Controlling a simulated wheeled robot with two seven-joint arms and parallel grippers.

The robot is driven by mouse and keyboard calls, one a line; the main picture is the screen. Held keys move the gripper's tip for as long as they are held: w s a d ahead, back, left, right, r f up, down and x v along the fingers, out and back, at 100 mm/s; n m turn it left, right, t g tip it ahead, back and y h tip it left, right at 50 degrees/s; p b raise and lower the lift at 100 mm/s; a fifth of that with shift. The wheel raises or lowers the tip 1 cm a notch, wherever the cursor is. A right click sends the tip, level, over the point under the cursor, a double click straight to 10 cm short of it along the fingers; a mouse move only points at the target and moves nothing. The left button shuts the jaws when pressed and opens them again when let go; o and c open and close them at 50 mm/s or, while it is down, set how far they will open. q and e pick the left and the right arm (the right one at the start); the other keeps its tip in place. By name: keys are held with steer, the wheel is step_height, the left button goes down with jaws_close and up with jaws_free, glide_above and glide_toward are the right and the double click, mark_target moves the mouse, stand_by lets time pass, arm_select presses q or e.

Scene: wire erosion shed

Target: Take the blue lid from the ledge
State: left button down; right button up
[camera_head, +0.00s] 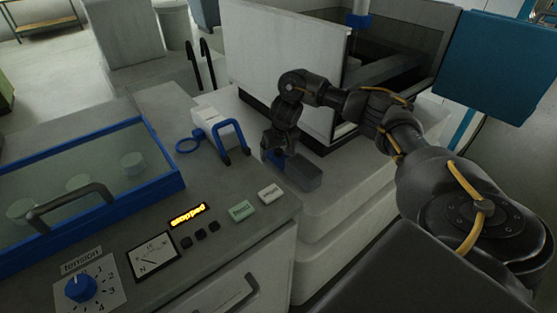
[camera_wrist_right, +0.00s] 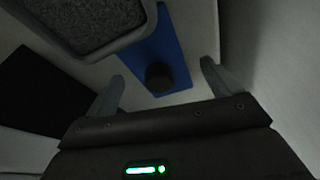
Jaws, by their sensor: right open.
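The blue lid (camera_wrist_right: 178,45) is a flat blue plate with a round black knob (camera_wrist_right: 158,76); it lies on the pale ledge (camera_wrist_right: 197,25). In the right wrist view a grey container covers part of its left side. My right gripper (camera_wrist_right: 163,75) is open, with one finger on each side of the knob in that view; I cannot tell whether they touch it. In the head view my right gripper (camera_head: 279,146) is above the ledge beside the grey container, and hides most of the lid. My left gripper is not in view.
The grey container (camera_head: 303,172), filled with grey grainy material (camera_wrist_right: 92,18), stands close to the gripper. A large white panel (camera_head: 285,55) rises behind the arm.

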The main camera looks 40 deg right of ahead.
steer(key=shift+f, duration=0.2)
steer(key=shift+c, duration=0.2)
steer(key=c, duration=1)
steer(key=shift+c, duration=0.2)
